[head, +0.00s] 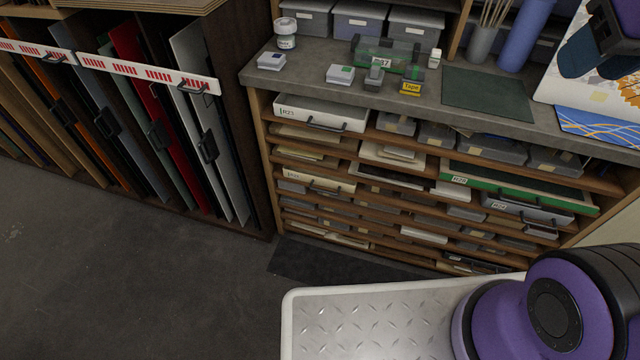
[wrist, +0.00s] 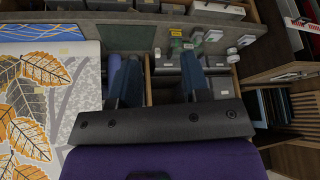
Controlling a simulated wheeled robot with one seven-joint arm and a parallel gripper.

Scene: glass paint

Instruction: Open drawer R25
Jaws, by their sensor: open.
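The shelf cabinet (head: 262,140) under the grey counter holds several labelled drawers, and I cannot surely read R25 on any of them. A white drawer front (head: 318,114) with a dark handle is at the top left. A lower cream drawer front (head: 318,180) is under it. A green-edged drawer (head: 520,188) and a grey drawer (head: 525,209) are at the right. All labels are small and blurred. My gripper (wrist: 160,78) is open and empty in the wrist view, its two blue-grey fingers apart above the counter area. It touches no drawer that I can see.
The counter (head: 330,60) bears a green box (head: 385,56), small boxes, a jar (head: 286,32) and a dark mat (head: 488,95). A rack of upright panels (head: 130,100) stands at the left. A leaf painting (wrist: 40,110) fills the wrist view's left. Floor (head: 130,270) is clear at front left.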

